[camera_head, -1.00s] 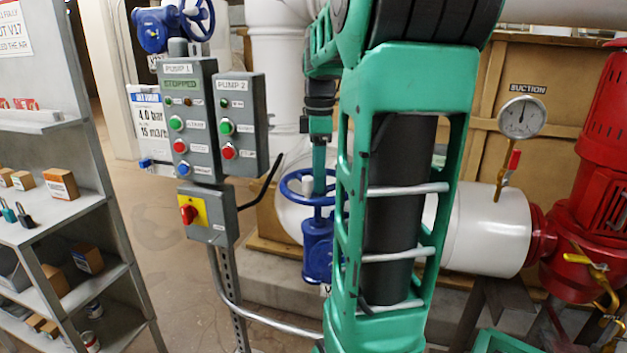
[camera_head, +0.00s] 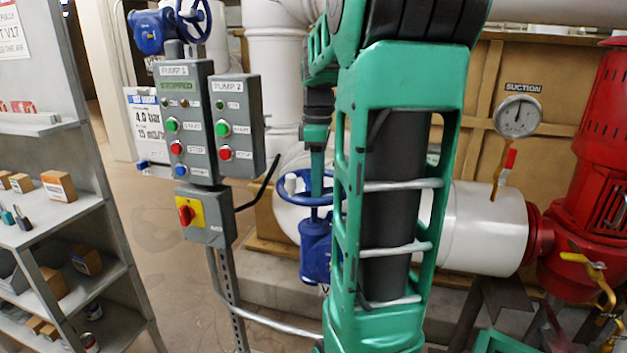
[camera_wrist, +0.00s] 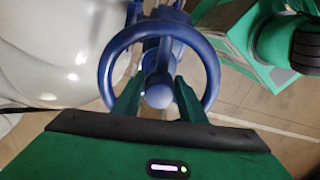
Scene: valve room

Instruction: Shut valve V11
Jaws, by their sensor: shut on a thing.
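A blue valve with a round handwheel (camera_head: 300,187) stands behind my arm in the head view, partly hidden by it. Its blue body (camera_head: 315,250) is below the wheel, and its label is too covered to read. In the wrist view the handwheel (camera_wrist: 103,75) fills the upper middle, with its hub at the centre. My gripper (camera_wrist: 158,92) has its two green fingers inside the rim, one on each side of the hub and spoke, shut on the handwheel. In the head view my gripper (camera_head: 318,185) points down at the wheel.
A grey pump panel (camera_head: 187,125) with a yellow and red switch box (camera_head: 205,214) stands left of the valve. A white pipe (camera_head: 475,228) with a suction gauge (camera_head: 518,117) and a red pump (camera_head: 605,180) are at right. A shelf (camera_head: 95,180) is at far left.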

